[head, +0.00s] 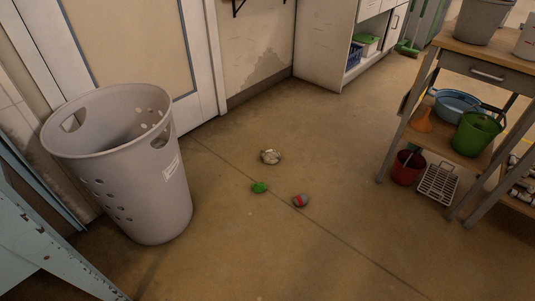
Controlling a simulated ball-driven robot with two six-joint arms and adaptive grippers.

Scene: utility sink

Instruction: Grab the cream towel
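A small crumpled cream bundle (270,156), which looks like the cream towel, lies on the brown floor near the middle of the head view. It has greyish patches, and its finer detail is too small to tell. A small green item (260,187) lies just in front of it, apart from it. Neither of my grippers is in view.
A tall grey perforated basket (130,165) stands at the left by a door. A wooden-shelved cart (475,60) at the right holds buckets and basins. A red bucket (407,167) and white rack (437,184) sit below. The floor between is largely clear.

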